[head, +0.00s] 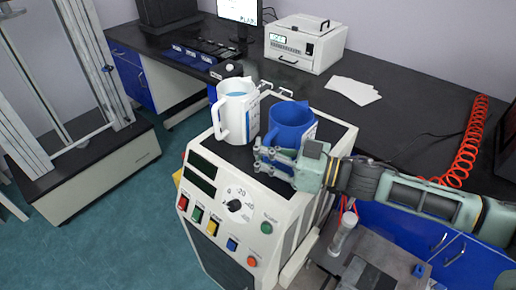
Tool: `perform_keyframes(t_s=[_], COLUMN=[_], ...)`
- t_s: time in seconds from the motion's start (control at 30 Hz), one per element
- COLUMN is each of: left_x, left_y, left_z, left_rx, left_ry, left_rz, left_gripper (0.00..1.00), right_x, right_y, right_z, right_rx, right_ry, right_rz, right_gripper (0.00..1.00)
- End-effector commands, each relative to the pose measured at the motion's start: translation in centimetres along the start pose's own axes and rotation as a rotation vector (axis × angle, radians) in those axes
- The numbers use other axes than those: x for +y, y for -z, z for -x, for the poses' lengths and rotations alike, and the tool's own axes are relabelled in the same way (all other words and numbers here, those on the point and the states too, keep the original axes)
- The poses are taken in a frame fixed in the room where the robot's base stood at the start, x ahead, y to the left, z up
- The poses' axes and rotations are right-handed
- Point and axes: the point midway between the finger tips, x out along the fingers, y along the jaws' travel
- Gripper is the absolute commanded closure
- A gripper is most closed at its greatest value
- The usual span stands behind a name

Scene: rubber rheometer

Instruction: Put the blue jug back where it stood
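The blue jug (289,121) stands upright on the dark top of the white control cabinet, right of a white jug (238,108). My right gripper (259,157) reaches in from the right, in front of the blue jug's lower part. Its fingers point left, low over the cabinet top, and overlap the jug's base and handle side in the picture. I cannot tell whether they touch the jug or close on its handle. The white jug holds light blue liquid and has its handle toward the front left. My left gripper is out of view.
The white control cabinet (222,213) has buttons and a dial on its front. Behind it, the black bench (406,108) carries a white instrument (305,44), paper sheets (353,90) and a monitor (240,12). A red coiled hose (470,143) hangs at right. The bench middle is clear.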

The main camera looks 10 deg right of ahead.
Motion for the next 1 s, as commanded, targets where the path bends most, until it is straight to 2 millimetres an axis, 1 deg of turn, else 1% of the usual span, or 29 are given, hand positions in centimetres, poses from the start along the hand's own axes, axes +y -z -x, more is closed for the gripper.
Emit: perform_keyframes(t_s=[0.03, 0.07, 0.2, 0.23, 0.57, 0.9, 1.0], left_x=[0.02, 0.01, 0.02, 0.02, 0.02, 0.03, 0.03], left_y=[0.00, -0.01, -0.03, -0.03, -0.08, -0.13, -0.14], left_z=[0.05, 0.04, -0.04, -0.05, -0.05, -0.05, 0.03], left_rx=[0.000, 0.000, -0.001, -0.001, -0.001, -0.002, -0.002], left_ry=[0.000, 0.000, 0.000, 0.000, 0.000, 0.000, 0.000], left_rz=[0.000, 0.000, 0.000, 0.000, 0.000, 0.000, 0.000], left_gripper=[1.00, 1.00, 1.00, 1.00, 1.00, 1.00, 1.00], right_x=[0.02, 0.02, 0.02, 0.01, 0.01, 0.08, 0.09], right_y=[0.60, 0.59, 0.27, -0.22, -0.20, -0.20, 0.07], right_z=[-0.06, -0.06, -0.07, 0.01, 0.01, 0.03, 0.04], right_rx=[0.009, 0.009, 0.008, 0.000, 0.000, -0.001, 0.000], right_ry=[0.003, 0.002, 0.002, 0.000, 0.000, -0.002, -0.002], right_rz=[0.011, 0.011, 0.010, 0.000, 0.000, 0.000, 0.001], right_gripper=[1.00, 1.00, 1.00, 1.00, 0.71, 0.71, 0.71])
